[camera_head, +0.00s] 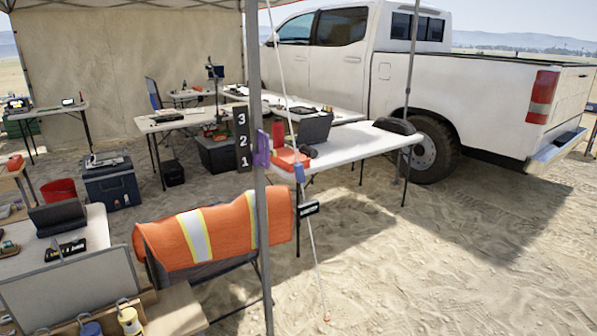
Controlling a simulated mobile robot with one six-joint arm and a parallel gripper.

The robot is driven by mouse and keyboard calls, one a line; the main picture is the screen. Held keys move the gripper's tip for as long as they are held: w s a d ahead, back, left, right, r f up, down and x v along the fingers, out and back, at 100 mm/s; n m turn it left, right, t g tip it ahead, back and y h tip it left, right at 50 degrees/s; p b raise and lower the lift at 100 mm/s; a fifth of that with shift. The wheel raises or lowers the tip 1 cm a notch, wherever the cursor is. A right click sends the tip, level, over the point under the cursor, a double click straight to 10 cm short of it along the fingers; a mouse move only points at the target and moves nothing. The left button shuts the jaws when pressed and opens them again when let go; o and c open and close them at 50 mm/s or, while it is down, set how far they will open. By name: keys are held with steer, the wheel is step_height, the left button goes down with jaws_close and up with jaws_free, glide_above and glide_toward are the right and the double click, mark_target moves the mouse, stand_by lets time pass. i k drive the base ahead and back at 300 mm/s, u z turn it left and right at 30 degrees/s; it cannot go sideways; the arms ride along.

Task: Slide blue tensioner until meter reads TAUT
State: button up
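A small blue tensioner (299,173) sits on a thin white guy line (316,256), a little right of the grey tent pole (263,215). The line runs from the canopy's top edge down to an orange-tipped anchor (327,317) in the sand. A small black meter with a pale face (308,209) hangs on the line just below the tensioner. Its reading is too small to make out. My gripper is not in view.
A purple clamp (262,149) and a black board numbered 3, 2, 1 (242,139) are on the pole. An orange vest (213,232) covers a chair left of it. A white table (359,144) stands behind the line. Open sand (440,265) lies to the right.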

mark_target(298, 169)
steer(key=u, duration=0.95)
steer(key=i, duration=0.65)
steer(key=u, duration=0.15)
